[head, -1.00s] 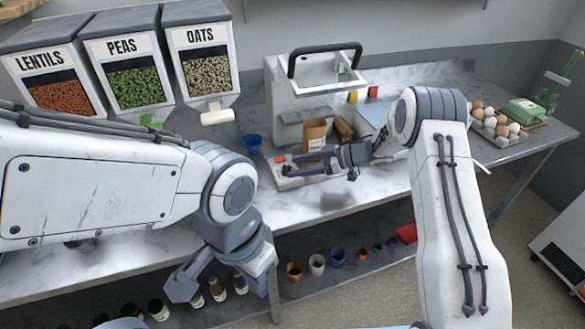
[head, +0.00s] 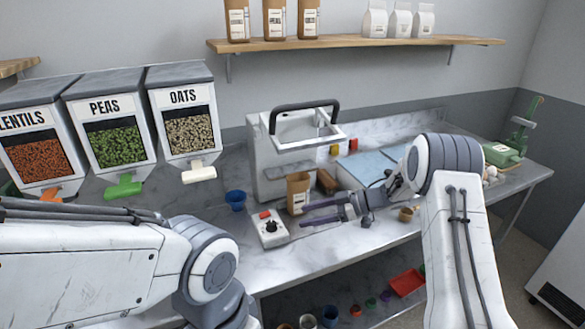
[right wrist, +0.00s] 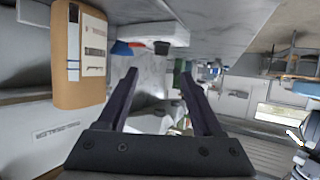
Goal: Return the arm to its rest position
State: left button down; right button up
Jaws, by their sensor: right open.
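My right gripper (head: 305,214) is open and empty above the counter. Its fingers point left, beside the brown kraft bag (head: 298,193) and just right of the small white scale (head: 273,231). In the right wrist view, the two dark fingers (right wrist: 158,76) stand apart with nothing between them, and the kraft bag (right wrist: 82,55) is to their left. My right arm (head: 455,220) comes in from the lower right. My left arm (head: 110,260) fills the lower left; its gripper is outside the frame.
A sealer-like machine (head: 283,160) stands behind the bag. A blue cup (head: 236,200) and small brown cup (head: 406,214) are on the counter (head: 330,252). Lentils, peas and oats dispensers (head: 185,125) stand at left. A red tray (head: 406,283) lies below. A wall shelf (head: 350,45) holds bags.

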jog(key=w+a+r+m+t+h+p, duration=0.1)
jog(key=a+r+m+t+h+p, duration=0.2)
jog(key=r, duration=0.5)
jog(key=a+r+m+t+h+p, duration=0.25)
jog(key=r+m+t+h, duration=0.2)
jog(key=r, duration=0.25)
pick_arm(q)
notch_tip(320, 180, up, 13)
jog(key=p, duration=0.7)
jog(key=shift+f, duration=0.2)
pick_arm(e)
jog(key=s+r+g+h, duration=0.2)
jog(key=s+g, duration=0.3)
jog(key=s, duration=1.4)
jog(key=s+r+g+h, duration=0.2)
jog(key=s+g, duration=0.3)
jog(key=s, duration=1.5)
jog(key=shift+a+r+m+h, duration=0.25)
jog(key=shift+r+m+h, duration=0.05)
jog(key=shift+m+h, duration=0.15)
